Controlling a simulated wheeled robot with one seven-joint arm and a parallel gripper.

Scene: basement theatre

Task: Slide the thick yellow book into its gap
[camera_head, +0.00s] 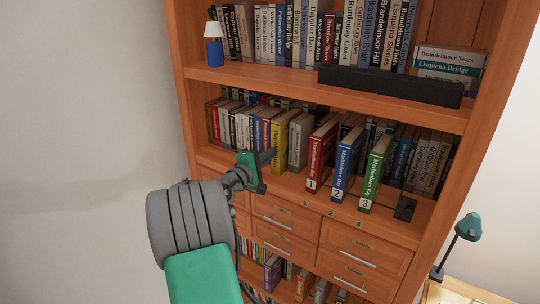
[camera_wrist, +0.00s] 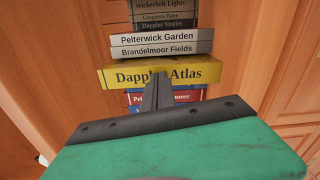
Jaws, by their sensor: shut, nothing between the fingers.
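The thick yellow book (camera_head: 282,140) stands upright in the middle shelf's row and sticks out a little past the books on its left. Its spine reads "Dapple… Atlas" in the wrist view (camera_wrist: 205,73), where it juts out from its neighbours. My gripper (camera_head: 270,156) is shut and empty, with its tips in front of the yellow spine. In the wrist view the shut fingers (camera_wrist: 158,83) overlap the middle of the spine and hide part of the title. I cannot tell whether the tips touch it. The gap behind the book is hidden.
Numbered red (camera_head: 319,158), blue (camera_head: 346,162) and green (camera_head: 374,174) books stand to the right, jutting forward. White and grey books (camera_wrist: 165,42) adjoin the yellow one. A black bookend (camera_head: 405,209) sits further right. Drawers (camera_head: 285,218) lie below the shelf; a teal lamp (camera_head: 467,227) stands at right.

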